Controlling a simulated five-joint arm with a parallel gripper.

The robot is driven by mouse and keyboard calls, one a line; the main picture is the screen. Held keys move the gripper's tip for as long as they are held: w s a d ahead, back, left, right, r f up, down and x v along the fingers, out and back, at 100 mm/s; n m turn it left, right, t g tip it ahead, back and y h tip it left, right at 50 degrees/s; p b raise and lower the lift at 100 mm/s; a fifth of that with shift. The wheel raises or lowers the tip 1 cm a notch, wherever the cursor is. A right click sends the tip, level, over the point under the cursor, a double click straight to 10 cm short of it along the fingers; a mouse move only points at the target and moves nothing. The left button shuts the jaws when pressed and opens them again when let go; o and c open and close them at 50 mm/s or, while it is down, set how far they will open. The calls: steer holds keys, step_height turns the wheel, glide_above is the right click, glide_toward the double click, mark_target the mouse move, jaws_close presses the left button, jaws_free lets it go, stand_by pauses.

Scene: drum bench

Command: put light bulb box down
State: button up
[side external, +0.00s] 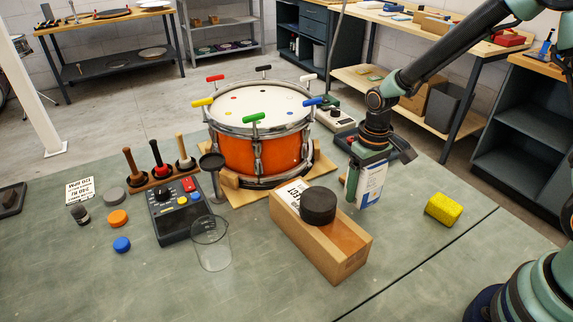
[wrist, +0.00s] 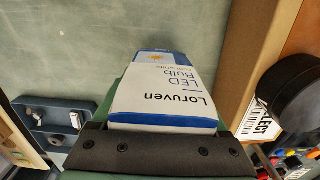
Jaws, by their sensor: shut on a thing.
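The light bulb box (side external: 371,186) is white and blue and stands roughly upright behind the wooden block, right of the drum. My gripper (side external: 364,164) points down from above and is shut on the box. In the wrist view the box (wrist: 167,88) reads "Loruven LED Bulb" and extends away from my gripper (wrist: 155,150). One finger hides part of the box in the side view. I cannot tell whether its bottom touches the bench.
A wooden block (side external: 340,252) with a black round puck (side external: 318,206) on it lies just in front of the box. The orange drum (side external: 262,150) stands to the left.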

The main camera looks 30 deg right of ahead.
steer(key=shift+f, duration=1.7)
steer(key=shift+f, duration=0.15)
steer(key=o, duration=1.2)
steer(key=shift+o, duration=0.2)
step_height(320, 180, up, 13)
steer(key=shift+f, duration=0.2)
steer(key=s+d+r+t, duration=0.3)
steer(key=s+r+t, duration=0.2)
steer(key=s+r, duration=0.5)
steer(key=shift+r+t, duration=0.3)
steer(key=shift+r, duration=0.4)
